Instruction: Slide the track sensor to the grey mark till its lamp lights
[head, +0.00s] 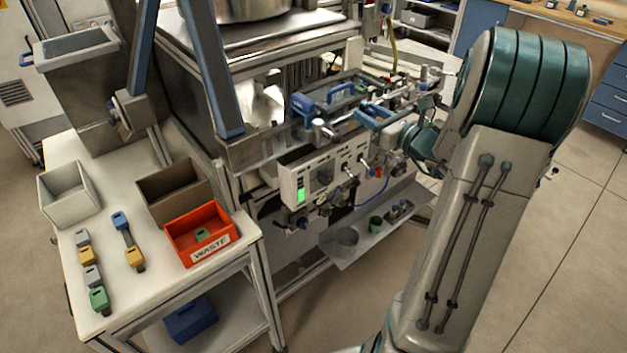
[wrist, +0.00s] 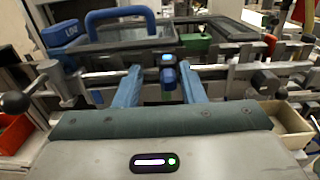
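In the wrist view the track sensor appears to be the small dark-blue block (wrist: 168,78) on the metal rail (wrist: 105,73). A small light-blue patch shows on its top; I cannot tell whether this is a lit lamp. My gripper (wrist: 160,80) has its two blue fingers apart, one on each side of the block, with a gap visible on the left and a narrower one on the right. In the head view my gripper (head: 374,115) is at the machine's front rail, and the sensor cannot be made out there. I cannot make out the grey mark in either view.
A dark tray with a blue handle (wrist: 120,20) stands behind the rail. In the head view, a control panel (head: 290,187) shows a green light, and a red waste bin (head: 209,243) stands on the side table.

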